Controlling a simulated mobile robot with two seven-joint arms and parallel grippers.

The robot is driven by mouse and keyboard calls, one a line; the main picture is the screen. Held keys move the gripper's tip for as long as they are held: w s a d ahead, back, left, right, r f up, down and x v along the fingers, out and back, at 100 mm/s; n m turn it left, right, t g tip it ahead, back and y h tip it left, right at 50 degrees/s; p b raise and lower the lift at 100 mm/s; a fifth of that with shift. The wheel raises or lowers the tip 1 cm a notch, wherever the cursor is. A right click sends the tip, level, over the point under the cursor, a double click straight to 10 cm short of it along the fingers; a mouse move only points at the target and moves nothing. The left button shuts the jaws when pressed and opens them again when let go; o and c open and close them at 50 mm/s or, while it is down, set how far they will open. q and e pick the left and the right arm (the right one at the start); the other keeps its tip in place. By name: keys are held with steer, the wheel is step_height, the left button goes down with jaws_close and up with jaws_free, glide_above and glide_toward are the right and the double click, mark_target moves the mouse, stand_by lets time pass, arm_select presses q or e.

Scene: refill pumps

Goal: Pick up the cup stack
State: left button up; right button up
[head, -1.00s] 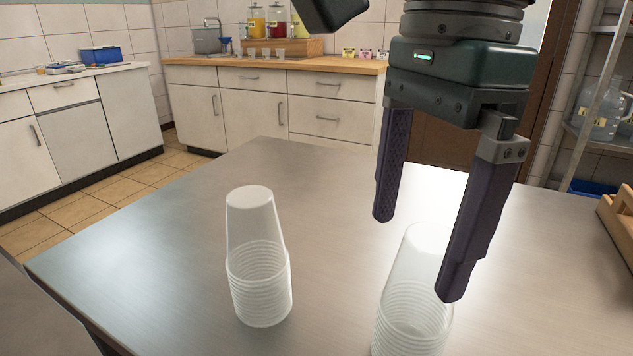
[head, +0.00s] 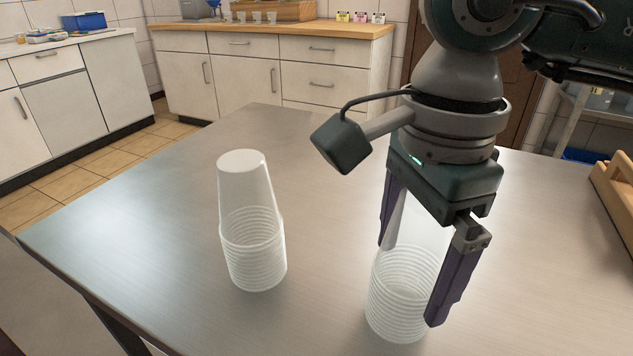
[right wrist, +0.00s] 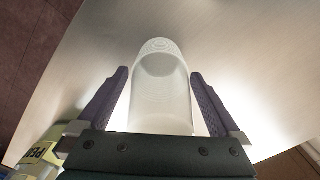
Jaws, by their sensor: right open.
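Two stacks of translucent upside-down cups stand upright on the steel table. The right cup stack (head: 397,290) is between the fingers of my right gripper (head: 412,278), which is open and points down around it. The gripper hides the top of this stack in the head view. In the right wrist view the cup stack (right wrist: 162,90) lies between the two dark fingers (right wrist: 158,95), with a gap showing on each side. The left cup stack (head: 251,222) stands apart, with nothing touching it. My left gripper is not in view.
The steel table (head: 150,240) is clear around the left stack. A wooden tray (head: 615,200) sits at the table's right edge. Cabinets (head: 270,75) with a wooden counter stand behind. A yellow labelled thing (right wrist: 35,150) shows at lower left in the right wrist view.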

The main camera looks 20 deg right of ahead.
steer(key=c, duration=1.2)
steer(key=shift+r, duration=0.2)
steer(key=s+r+n+p, duration=0.1)
steer(key=r+n+p, duration=0.5)
steer(key=r+p, duration=1.2)
steer(key=s+a+r+n+p, duration=0.1)
steer(key=r+n+p, duration=0.6)
steer(key=r+p, duration=1.2)
steer(key=s+a+r+n+p, duration=0.1)
steer(key=r+n+p, duration=0.5)
steer(key=r+p, duration=1.2)
steer(key=shift+s+a+r+n+p, duration=0.1)
steer(key=shift+s+r, duration=0.05)
steer(key=shift+r, duration=2.35)
steer(key=shift+s+r+n+p, duration=0.1)
steer(key=shift+s+r+p, duration=0.1)
steer(key=shift+r, duration=2.3)
steer(key=shift+s+a+r+n+p, duration=0.1)
steer(key=shift+s+r, duration=0.05)
steer(key=shift+r, duration=2.35)
